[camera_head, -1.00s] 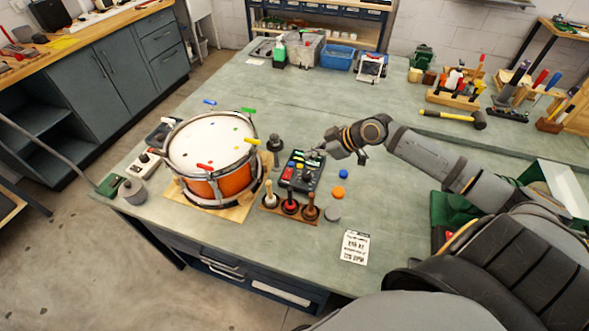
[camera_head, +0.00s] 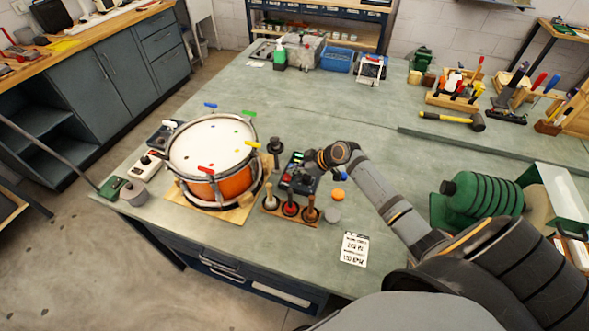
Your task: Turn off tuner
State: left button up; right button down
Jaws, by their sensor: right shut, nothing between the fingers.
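A dark box with small coloured buttons (camera_head: 293,163), which looks like the tuner, sits on the bench just right of the drum (camera_head: 212,162). My right gripper (camera_head: 308,182) is shut and empty, low over the right part of the box. The gripper and wrist hide much of the box's top, and I cannot tell whether the fingertips touch it. My left gripper is not in view.
A wooden stand (camera_head: 290,211) with several knobbed pegs is close in front of the box. An orange disc (camera_head: 338,194) and a grey disc (camera_head: 332,215) lie right of it, with a printed card (camera_head: 354,249) nearer.

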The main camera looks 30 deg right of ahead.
jog(key=shift+w+d+f+b, duration=0.1)
jog(key=shift+f+b, duration=0.3)
jog(key=shift+b, duration=0.25)
jog(key=shift+r, duration=0.2)
jog(key=shift+p, duration=0.35)
jog(key=shift+s+a+r+p, duration=0.1)
jog(key=shift+s+a+p, duration=0.25)
jog(key=shift+s, duration=0.05)
jog(key=shift+s+a, duration=0.2)
jog(key=shift+a, duration=0.1)
